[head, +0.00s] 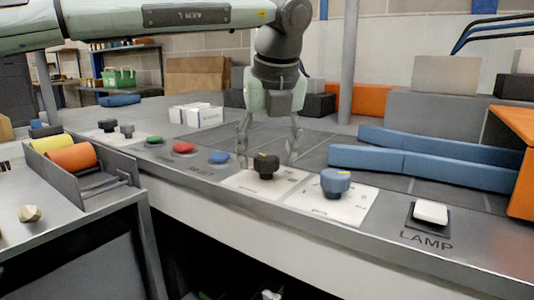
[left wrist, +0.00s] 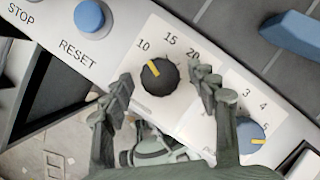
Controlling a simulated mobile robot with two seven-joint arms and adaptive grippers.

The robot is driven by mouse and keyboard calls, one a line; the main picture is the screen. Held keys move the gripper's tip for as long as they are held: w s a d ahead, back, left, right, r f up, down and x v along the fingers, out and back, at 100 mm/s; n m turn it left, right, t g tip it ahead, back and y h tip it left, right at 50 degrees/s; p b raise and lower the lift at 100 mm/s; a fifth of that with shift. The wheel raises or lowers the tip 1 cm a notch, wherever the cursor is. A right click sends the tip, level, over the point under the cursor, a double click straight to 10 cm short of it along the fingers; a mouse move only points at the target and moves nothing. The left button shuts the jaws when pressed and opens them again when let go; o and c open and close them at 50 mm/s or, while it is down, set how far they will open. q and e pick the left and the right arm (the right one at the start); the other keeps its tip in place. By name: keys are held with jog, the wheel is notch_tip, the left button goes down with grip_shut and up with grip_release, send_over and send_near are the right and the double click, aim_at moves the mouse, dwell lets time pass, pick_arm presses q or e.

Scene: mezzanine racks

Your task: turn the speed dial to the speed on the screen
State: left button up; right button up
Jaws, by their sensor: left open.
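A black dial (head: 266,166) with a yellow mark stands on a white plate on the console. In the left wrist view the black dial (left wrist: 159,77) has 10, 15 and 20 printed around it, and its mark points up-left, roughly at 10. A blue dial (head: 336,183) sits to its right. In the left wrist view the blue dial (left wrist: 250,138) has 3 and 4 beside it, and its mark points right. My left gripper (head: 268,150) is open above the black dial, one finger on each side, with no clear contact. No screen is visible.
Green, red and blue buttons (head: 219,157) line the console to the left; the blue one reads RESET. A white LAMP switch (head: 431,212) lies to the right. Blue bars (head: 420,165) lie behind the dials. A tray of rolls (head: 72,158) stands at the left.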

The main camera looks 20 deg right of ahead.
pick_arm(q)
jog(key=v, duration=1.2)
jog(key=shift+s+f, duration=0.1)
